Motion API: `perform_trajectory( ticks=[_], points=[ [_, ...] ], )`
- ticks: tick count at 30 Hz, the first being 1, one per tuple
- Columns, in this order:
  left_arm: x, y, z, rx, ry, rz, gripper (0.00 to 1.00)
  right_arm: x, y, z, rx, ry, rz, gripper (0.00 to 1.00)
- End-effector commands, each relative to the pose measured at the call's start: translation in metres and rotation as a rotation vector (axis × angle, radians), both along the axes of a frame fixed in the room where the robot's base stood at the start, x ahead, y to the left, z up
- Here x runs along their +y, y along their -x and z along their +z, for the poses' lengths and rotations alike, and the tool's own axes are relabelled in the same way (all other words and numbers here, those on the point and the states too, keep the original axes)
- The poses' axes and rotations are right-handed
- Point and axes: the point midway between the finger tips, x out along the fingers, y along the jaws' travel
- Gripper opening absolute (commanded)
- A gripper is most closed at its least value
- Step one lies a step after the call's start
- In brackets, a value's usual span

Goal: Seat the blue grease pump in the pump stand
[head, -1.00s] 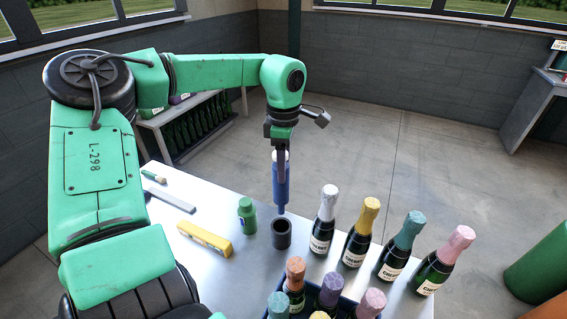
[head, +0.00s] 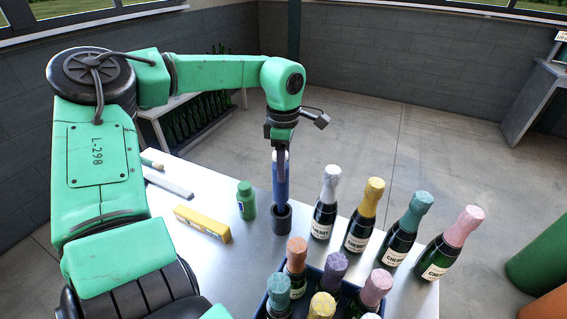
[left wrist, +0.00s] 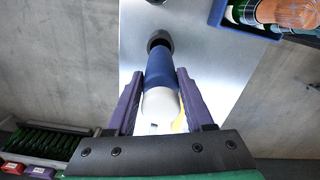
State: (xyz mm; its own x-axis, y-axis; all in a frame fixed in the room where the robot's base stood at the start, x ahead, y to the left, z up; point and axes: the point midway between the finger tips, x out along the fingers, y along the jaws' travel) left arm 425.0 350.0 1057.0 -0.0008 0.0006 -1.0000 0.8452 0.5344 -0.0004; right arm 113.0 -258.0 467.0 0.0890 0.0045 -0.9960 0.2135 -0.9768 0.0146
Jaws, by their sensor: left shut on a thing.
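The blue grease pump (head: 281,183) hangs upright under my left gripper (head: 281,154), which is shut on its upper part. In the left wrist view the pump (left wrist: 161,75) shows its white end between the two purple fingers of my left gripper (left wrist: 158,95). The dark round pump stand (head: 281,219) is on the table directly below the pump. The pump's lower end is at the stand's mouth. The stand (left wrist: 158,37) also shows beyond that end in the left wrist view. How deep the pump sits in it is hidden. My right gripper is out of view.
Several foiled bottles stand close on the right, the nearest with a white top (head: 329,187). A blue crate (head: 258,308) of bottles is in front.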

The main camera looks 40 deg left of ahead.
Motion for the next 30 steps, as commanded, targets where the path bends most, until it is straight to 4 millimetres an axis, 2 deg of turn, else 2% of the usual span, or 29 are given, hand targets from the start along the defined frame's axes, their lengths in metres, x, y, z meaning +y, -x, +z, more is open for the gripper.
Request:
perform_trajectory(
  ticks=[30],
  points=[
    [0.000, 0.000, -0.066, 0.000, 0.000, -0.001, 0.00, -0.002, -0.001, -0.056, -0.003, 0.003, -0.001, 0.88]
  ],
)
